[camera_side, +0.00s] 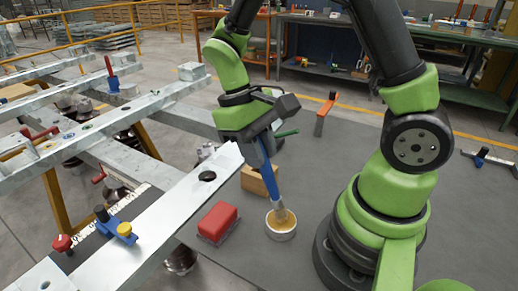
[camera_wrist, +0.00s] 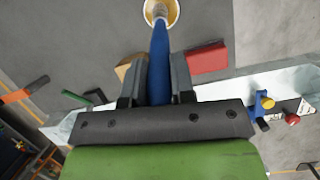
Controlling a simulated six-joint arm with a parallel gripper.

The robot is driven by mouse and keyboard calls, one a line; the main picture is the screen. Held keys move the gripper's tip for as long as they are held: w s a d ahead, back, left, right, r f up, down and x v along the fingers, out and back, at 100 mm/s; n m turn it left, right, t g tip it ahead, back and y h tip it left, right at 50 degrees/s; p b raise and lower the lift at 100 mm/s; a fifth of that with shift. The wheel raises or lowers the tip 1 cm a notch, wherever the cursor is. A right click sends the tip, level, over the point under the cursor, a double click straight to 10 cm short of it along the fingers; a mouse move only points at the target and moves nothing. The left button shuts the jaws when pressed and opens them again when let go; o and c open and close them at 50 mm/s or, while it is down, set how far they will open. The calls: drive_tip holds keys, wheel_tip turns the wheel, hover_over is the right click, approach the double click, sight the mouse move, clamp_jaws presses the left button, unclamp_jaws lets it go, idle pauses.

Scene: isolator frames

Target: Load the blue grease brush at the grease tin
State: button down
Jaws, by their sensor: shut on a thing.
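My gripper (camera_wrist: 157,85) is shut on the blue grease brush (camera_wrist: 159,55), whose blue handle also shows in the side view (camera_side: 266,170). The brush hangs from my gripper, slightly tilted, with its bristle end down. The grease tin (camera_side: 281,232) is a small round pale tin with yellowish grease, standing on the dark table. The bristle end is at the tin's opening, within its rim as seen in both views; the tin shows at the top of the wrist view (camera_wrist: 173,12). I cannot tell how deep the bristles reach.
A red block-like item (camera_side: 217,222) sits left of the tin, and a wooden block (camera_side: 260,180) stands behind it. A pale metal beam with holes (camera_side: 160,226) runs along the left. An orange-handled tool (camera_side: 325,113) lies farther back. The dark table (camera_side: 310,175) is clear between tin and tool.

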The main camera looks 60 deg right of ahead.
drive_tip(key=shift+r, duration=3.5)
